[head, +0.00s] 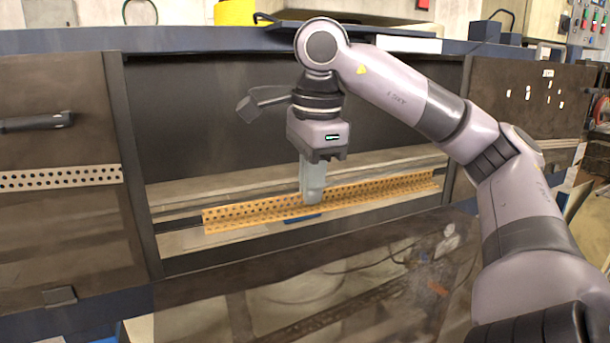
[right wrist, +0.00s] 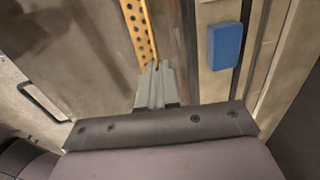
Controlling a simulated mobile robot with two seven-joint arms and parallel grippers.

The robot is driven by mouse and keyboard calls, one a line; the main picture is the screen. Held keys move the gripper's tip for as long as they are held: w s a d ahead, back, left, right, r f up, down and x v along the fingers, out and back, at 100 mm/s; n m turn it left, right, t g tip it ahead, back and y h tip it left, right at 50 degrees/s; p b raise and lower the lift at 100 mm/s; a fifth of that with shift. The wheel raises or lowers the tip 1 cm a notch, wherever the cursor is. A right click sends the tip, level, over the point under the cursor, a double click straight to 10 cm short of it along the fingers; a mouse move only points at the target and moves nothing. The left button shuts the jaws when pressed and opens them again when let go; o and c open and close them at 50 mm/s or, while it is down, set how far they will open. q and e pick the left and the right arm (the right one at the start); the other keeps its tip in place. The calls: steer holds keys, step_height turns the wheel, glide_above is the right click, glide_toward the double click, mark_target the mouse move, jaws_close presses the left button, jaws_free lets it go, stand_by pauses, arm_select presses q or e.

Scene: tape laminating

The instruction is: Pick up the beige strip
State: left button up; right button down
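The beige strip (head: 255,212) is long, tan-orange and full of holes. It runs across the recess in the middle of the head view, its right end slightly higher in the picture. My right gripper (head: 312,194) points down at its middle, its fingers hiding a short part of it. In the right wrist view the strip (right wrist: 139,28) runs up from between the fingertips (right wrist: 155,70), which look closed on its edge. Whether it touches the ledge below is not clear. My left gripper is out of view.
A small blue block (head: 302,218) sits just below the strip; it also shows in the right wrist view (right wrist: 224,46). Dark side panels (head: 60,235) flank the recess, the left one with a pale perforated band (head: 60,178). A glossy surface (head: 350,290) lies in front.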

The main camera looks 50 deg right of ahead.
steer(key=s, duration=0.1)
steer(key=s+a, duration=0.2)
steer(key=s, duration=0.1)
steer(key=shift+r, duration=0.15)
